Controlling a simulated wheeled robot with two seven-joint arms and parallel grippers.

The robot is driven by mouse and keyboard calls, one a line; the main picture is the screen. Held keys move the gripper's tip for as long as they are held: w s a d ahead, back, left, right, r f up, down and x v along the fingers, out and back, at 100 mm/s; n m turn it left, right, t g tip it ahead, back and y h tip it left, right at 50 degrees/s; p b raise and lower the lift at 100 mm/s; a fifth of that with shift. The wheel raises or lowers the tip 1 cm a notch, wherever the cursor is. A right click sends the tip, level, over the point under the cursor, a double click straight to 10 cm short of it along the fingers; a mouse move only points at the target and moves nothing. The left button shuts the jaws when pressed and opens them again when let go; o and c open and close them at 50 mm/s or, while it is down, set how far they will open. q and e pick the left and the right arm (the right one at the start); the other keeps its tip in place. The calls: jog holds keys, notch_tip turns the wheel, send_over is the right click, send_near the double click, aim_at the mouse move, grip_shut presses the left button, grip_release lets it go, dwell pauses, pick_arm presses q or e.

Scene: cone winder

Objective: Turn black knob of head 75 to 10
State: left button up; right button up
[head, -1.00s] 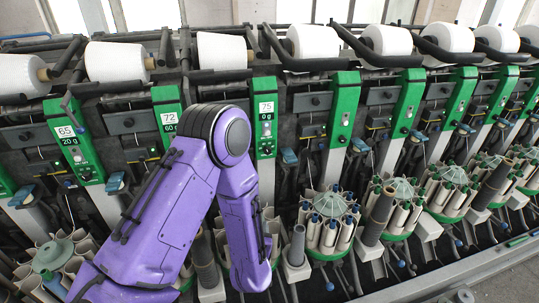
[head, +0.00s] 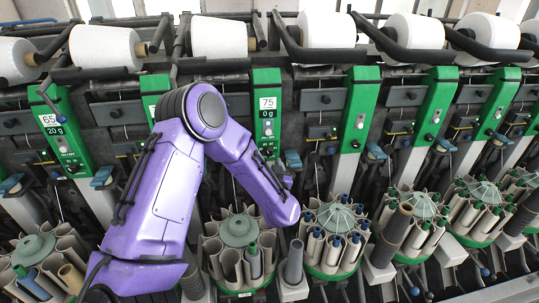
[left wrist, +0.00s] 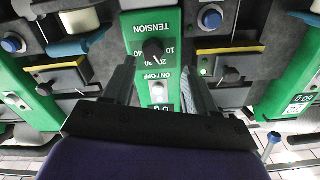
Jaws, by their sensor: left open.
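Head 75 has a green panel (head: 268,120) with a "75" label and a "0 g" display, right of my left arm in the head view. In the left wrist view the panel (left wrist: 155,20) appears upside down, with the word TENSION. Its black knob (left wrist: 152,48) sits among the numbers 10 to 40; I cannot tell its exact setting. My left gripper (left wrist: 160,70) is open, with its two fingers spread on either side of the panel's middle. The knob lies just beyond the fingertips, between their lines, and nothing is held. My right gripper is not in view.
A light ON/OFF button (left wrist: 158,92) lies between the fingers. Neighbouring green panels, including one reading 60 g (left wrist: 300,103), stand on both sides. White yarn cones (head: 218,38) line the top; bobbin carousels (head: 335,220) stand below.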

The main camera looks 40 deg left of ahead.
aim_at(269, 154)
pick_arm(q)
jog(key=w+a, duration=0.1)
jog(key=w+a+f, duration=0.1)
jog(key=w, duration=0.1)
jog(key=shift+w+a, duration=0.25)
jog(key=shift+s+r, duration=0.25)
jog(key=shift+s, duration=0.1)
jog(key=shift+c, duration=0.3)
jog(key=c, duration=1)
jog(key=shift+w+d, duration=0.1)
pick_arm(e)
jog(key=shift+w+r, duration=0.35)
pick_arm(q)
jog(key=shift+f, duration=0.1)
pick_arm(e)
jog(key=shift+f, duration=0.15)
pick_arm(q)
jog(key=n+b, duration=0.1)
jog(key=n, duration=0.3)
jog(key=shift+n, duration=0.4)
jog(key=n+b, duration=0.2)
jog(key=n, duration=0.2)
jog(key=shift+n, duration=0.4)
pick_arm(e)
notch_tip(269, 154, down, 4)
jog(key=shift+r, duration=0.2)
